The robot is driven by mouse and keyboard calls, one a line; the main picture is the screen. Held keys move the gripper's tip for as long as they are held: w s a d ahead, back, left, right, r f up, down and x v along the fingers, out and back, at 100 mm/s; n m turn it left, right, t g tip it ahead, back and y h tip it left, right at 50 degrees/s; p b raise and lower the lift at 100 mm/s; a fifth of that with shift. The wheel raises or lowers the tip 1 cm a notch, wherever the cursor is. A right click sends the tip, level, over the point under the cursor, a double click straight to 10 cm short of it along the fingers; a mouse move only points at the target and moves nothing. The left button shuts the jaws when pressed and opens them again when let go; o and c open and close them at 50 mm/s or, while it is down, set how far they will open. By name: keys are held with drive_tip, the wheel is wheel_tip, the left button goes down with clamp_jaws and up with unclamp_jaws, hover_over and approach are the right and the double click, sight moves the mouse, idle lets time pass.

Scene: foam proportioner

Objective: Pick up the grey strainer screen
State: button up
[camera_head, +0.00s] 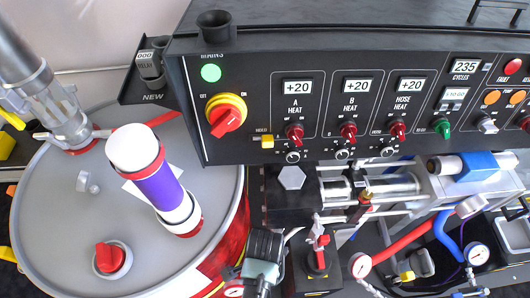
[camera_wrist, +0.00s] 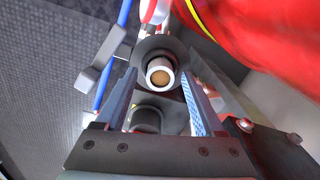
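In the wrist view, my gripper (camera_wrist: 158,85) is open, its two fingers spread apart. A short round part (camera_wrist: 160,75) with a pale grey rim and a tan, mesh-like centre shows end-on between the fingertips. It may be the grey strainer screen, but I cannot be sure. It sits within a dark round housing (camera_wrist: 145,52). Gaps show on both sides, and neither finger visibly touches it. How far it lies beyond the tips is hard to tell. In the head view I cannot pick out the screen with certainty.
A red drum side (camera_wrist: 265,35) fills the upper right of the wrist view. In the head view, the grey-topped drum (camera_head: 55,215) stands at left, the black control panel (camera_head: 340,95) at the back. Gauges, a red hose (camera_head: 405,242) and a blue hose crowd the lower right.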

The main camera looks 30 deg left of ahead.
clamp_jaws()
drive_tip(key=shift+r, duration=0.1)
idle(0.3)
